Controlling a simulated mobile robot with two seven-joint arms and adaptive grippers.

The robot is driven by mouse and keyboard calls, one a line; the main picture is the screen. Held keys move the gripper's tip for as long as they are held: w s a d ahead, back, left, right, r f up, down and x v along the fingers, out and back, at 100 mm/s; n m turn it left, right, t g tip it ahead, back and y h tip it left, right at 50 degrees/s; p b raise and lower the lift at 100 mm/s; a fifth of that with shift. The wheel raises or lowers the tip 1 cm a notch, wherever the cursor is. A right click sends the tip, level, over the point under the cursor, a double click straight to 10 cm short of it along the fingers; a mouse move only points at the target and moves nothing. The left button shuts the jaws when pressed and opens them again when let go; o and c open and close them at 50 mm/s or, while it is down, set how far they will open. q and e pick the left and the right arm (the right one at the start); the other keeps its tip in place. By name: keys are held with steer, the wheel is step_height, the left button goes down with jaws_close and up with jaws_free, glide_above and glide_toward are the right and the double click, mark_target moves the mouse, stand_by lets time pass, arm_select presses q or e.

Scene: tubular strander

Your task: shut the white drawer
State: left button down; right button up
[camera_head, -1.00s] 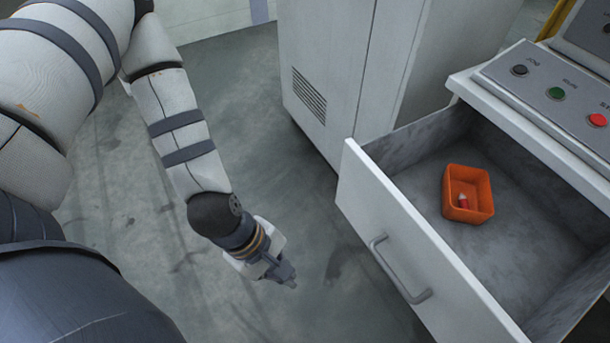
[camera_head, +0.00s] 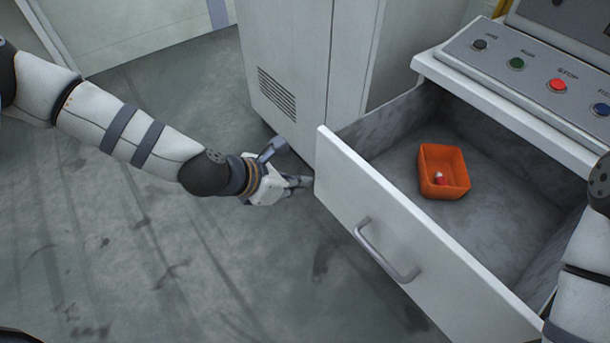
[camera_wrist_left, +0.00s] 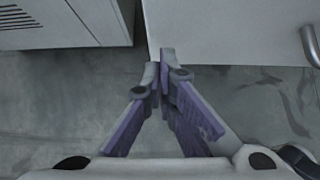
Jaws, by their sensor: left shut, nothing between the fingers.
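The white drawer (camera_head: 335,190) stands pulled out below a control panel, with its bar handle (camera_head: 385,250) on the front. Inside it sits an orange bin (camera_head: 443,152) holding a small red and white item (camera_head: 438,177). My left gripper (camera_head: 306,181) is shut and empty at the left end of the drawer front. In the left wrist view its closed fingertips (camera_wrist_left: 166,62) lie over the lower edge of the drawer front (camera_wrist_left: 235,30); I cannot tell whether they touch. The handle shows at the right edge there. Part of my right arm shows at the right edge of the head view; its gripper is out of frame.
A grey-white cabinet (camera_head: 290,60) with a vent stands behind and left of the drawer. The control panel (camera_head: 540,80) with several coloured buttons is above the drawer. The floor (camera_head: 150,270) to the left and front is clear.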

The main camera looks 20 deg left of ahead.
arm_select(q)
steer(key=shift+w+d+r, duration=0.15)
steer(key=shift+w+d, duration=0.4)
steer(key=shift+w, duration=0.25)
arm_select(e)
steer(key=shift+w+r, duration=0.1)
